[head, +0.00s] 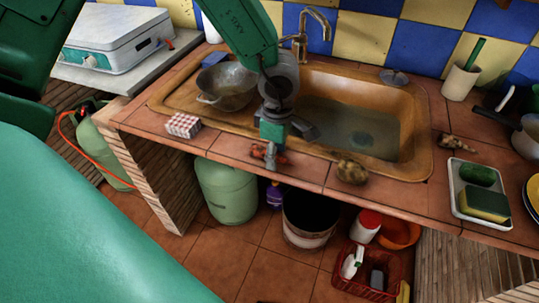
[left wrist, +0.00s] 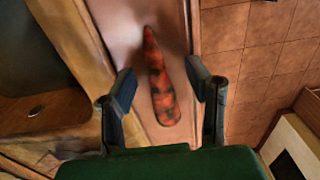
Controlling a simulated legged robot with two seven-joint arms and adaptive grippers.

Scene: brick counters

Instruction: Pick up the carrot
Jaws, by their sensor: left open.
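The carrot (left wrist: 162,92), orange-red with dark patches, lies on the tiled counter edge in front of the sink. In the head view, the carrot (head: 257,152) is partly hidden by my left gripper (head: 272,153). In the left wrist view, my left gripper (left wrist: 158,84) is open, with one finger on each side of the carrot. A gap shows between the carrot and each finger. My right gripper is not in view.
A brown sink (head: 417,125) with a metal pot (head: 228,88) lies behind. A checkered box (head: 183,125) and a potato-like lump (head: 351,172) flank the gripper on the counter. A white tray (head: 462,213) with a sponge stands right.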

